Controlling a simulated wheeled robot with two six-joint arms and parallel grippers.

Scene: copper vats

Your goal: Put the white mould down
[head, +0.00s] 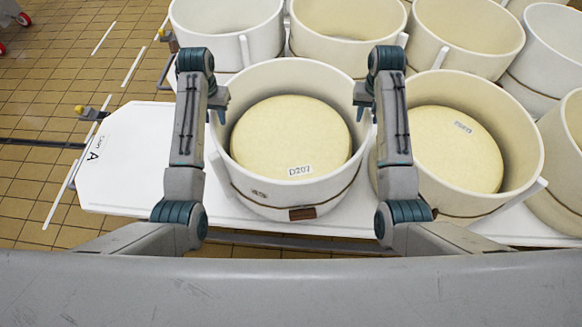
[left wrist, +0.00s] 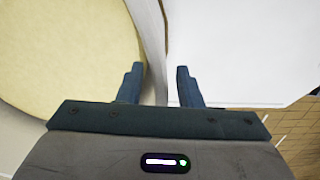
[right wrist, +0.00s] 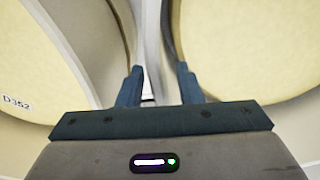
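The white mould (head: 268,193) is a round tub on the white table, with a pale cheese (head: 290,135) labelled D207 inside. It stands upright between my grippers; whether its base fully touches the table is hidden. My left gripper (head: 218,105) is at its left rim, and in the left wrist view the fingers (left wrist: 160,82) are apart on either side of the wall (left wrist: 150,40). My right gripper (head: 364,104) is at its right rim; in the right wrist view the fingers (right wrist: 160,82) are also apart, with pale walls between and beyond them.
A second mould (head: 520,150) with a cheese stands close on the right, almost touching. Several empty moulds (head: 345,20) stand behind. The white table (head: 130,160) is bare on the left, marked A. Tiled floor (head: 60,60) lies beyond it.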

